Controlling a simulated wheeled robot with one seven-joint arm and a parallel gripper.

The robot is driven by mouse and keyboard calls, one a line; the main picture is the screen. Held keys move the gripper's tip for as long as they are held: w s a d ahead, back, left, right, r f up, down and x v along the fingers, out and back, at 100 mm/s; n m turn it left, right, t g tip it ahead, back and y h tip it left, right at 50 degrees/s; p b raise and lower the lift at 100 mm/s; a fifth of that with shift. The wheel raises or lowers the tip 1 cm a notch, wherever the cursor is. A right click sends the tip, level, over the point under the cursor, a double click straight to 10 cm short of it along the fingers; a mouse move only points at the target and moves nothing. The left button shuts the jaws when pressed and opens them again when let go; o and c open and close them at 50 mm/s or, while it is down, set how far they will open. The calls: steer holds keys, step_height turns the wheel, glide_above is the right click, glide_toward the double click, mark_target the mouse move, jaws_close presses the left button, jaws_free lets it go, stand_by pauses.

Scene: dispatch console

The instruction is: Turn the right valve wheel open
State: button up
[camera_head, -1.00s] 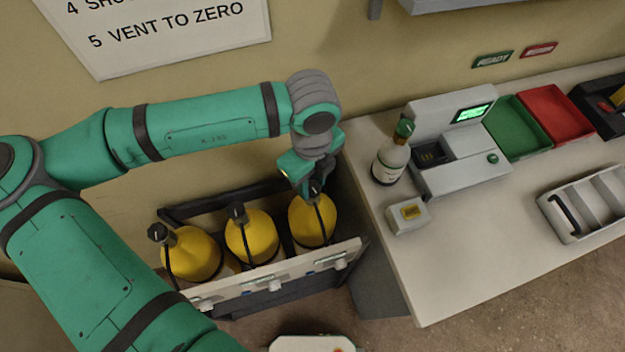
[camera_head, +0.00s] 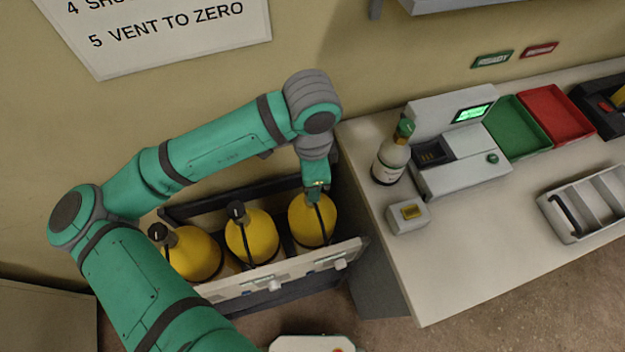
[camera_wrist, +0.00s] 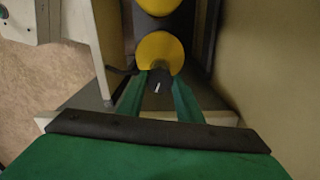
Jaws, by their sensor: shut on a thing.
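Three yellow cylinders with dark valve wheels on top stand in a row in a rack. The right cylinder (camera_head: 312,222) is under my gripper (camera_head: 316,196), which points down at its top. In the wrist view, my gripper's two green fingers (camera_wrist: 158,98) are shut on the dark right valve wheel (camera_wrist: 158,88), which bears a white mark. In the head view my gripper hides that wheel. The middle valve wheel (camera_head: 236,211) and the left valve wheel (camera_head: 158,233) are free and show on their yellow cylinders.
The rack's front panel (camera_head: 300,276) carries white knobs below the cylinders. The worktop (camera_head: 440,270) stands close to the right, holding a bottle (camera_head: 391,157), a device with a green screen (camera_head: 460,150), green and red trays, and a small box (camera_head: 408,216). The wall is behind.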

steer(key=n, duration=0.5)
steer(key=shift+n, duration=0.4)
stand_by(0.3)
steer(key=shift+w, duration=0.1)
steer(key=o, duration=1)
steer(key=shift+w, duration=0.1)
steer(key=shift+o, duration=0.2)
steer(key=shift+d, duration=0.1)
steer(key=shift+r, duration=0.25)
step_height(320, 180, up, 10)
steer(key=shift+r, duration=0.15)
